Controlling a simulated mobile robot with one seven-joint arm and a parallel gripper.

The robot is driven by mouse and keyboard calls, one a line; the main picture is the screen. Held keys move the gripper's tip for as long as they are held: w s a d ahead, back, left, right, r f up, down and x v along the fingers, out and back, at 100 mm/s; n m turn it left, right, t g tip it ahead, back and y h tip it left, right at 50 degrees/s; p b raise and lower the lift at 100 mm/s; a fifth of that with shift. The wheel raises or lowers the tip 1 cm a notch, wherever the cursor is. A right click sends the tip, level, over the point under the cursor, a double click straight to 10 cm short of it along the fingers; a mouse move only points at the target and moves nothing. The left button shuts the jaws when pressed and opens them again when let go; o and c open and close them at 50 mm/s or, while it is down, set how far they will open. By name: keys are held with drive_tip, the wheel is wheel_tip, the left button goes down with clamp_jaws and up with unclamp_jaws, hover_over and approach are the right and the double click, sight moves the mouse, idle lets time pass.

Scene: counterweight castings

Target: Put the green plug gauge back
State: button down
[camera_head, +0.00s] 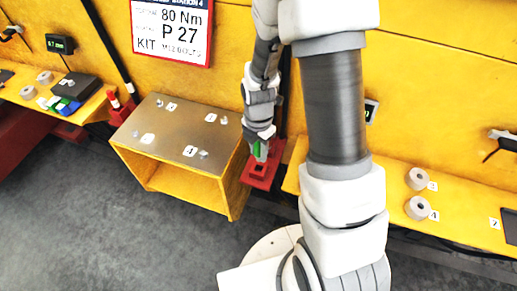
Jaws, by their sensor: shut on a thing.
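My gripper (261,154) points down at the middle of the view, shut on the green plug gauge (257,149). Only a small green part of the gauge shows between the fingers; its lower end is hard to make out. Just below it is a red holder (262,173) with a dark opening in its top. The gauge is over or at this opening; I cannot tell whether it is inside it or just above it.
A yellow box-like stand (172,181) with a grey top plate, numbered labels and bolts is left of my gripper. A left ledge holds grey rings (28,92), blue and green pieces and a dark box (78,86). More grey rings (418,208) lie on the right ledge.

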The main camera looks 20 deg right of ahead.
sight(259, 165)
drive_tip(key=shift+f+b, duration=0.4)
drive_tip(key=shift+f+b, duration=2.15)
drive_tip(key=shift+f, duration=0.5)
drive_tip(key=shift+f, duration=0.1)
drive_tip(key=shift+s+f, duration=0.2)
